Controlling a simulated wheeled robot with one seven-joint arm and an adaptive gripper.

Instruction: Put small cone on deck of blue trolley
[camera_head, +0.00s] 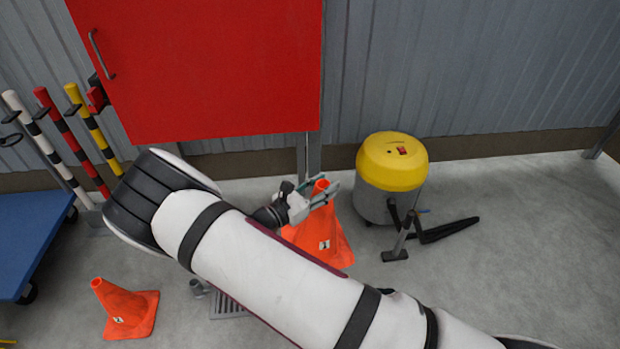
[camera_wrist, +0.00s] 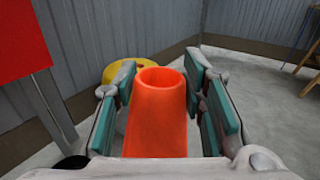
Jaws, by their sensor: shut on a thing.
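My gripper (camera_head: 318,197) is shut on the upper part of an orange cone (camera_head: 326,240), in front of the wall. In the wrist view the open top of this orange cone (camera_wrist: 158,110) stands upright between the finger pads. My arm hides part of its base, and I cannot tell whether it touches the floor. A second orange cone (camera_head: 122,306) stands on the floor at lower left and looks smaller than the held one. The blue trolley (camera_head: 28,240) is at the left edge, its visible deck bare and partly out of frame.
A yellow-topped grey vacuum or drum (camera_head: 392,175) stands right of the held cone, with a black nozzle on the floor. A red cabinet (camera_head: 200,70) hangs above. Striped posts (camera_head: 75,135) stand behind the trolley. A floor grate (camera_head: 228,305) lies beside the second cone.

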